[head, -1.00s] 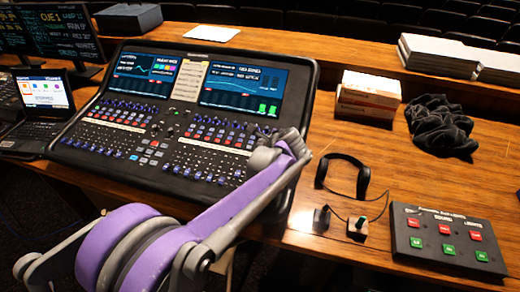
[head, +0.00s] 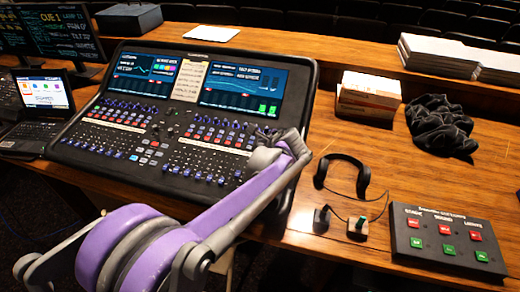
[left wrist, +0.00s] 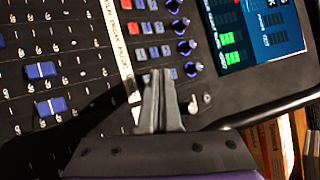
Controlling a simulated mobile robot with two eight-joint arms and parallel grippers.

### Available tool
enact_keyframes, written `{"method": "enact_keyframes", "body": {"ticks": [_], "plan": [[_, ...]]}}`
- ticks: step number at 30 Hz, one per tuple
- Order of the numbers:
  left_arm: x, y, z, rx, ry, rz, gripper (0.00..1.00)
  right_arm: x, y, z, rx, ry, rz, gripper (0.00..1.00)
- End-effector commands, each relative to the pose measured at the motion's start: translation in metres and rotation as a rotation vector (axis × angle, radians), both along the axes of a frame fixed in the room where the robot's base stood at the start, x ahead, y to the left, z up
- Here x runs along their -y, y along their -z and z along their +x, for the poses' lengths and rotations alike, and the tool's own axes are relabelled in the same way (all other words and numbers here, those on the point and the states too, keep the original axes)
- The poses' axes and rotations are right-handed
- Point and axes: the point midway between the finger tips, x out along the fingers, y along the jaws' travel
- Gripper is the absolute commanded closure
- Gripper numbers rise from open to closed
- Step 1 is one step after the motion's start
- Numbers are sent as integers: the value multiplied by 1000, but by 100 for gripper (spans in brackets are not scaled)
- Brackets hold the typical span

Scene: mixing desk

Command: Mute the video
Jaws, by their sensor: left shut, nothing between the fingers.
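The mixing desk (head: 130,188) has two screens, rows of faders, knobs and small red and blue buttons (head: 222,136). My left gripper (left wrist: 159,76) is shut and empty in the left wrist view. Its fingertips are over the channel buttons, beside the white label strip (left wrist: 117,40). Red and blue buttons (left wrist: 141,53) lie just beyond the tips, with blue knobs (left wrist: 186,47) to their right. The fingers hide part of the row; I cannot tell whether they touch a button. No mute label on a button is readable. My right gripper is not in view.
A control box (head: 445,243) with red and green buttons, a headset (head: 343,161) and a small box (head: 368,96) are right of the desk. A dark cloth (head: 440,125) lies further right. A laptop (head: 45,92) stands at left. The wood between is partly clear.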

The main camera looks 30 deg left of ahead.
Motion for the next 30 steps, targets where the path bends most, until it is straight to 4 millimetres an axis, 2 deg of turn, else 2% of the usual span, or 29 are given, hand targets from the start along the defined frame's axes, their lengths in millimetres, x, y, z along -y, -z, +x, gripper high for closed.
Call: {"method": "enact_keyframes", "body": {"ticks": [30], "plan": [[0, 8, 1, 0, 0, 0, 100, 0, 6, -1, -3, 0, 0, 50]]}}
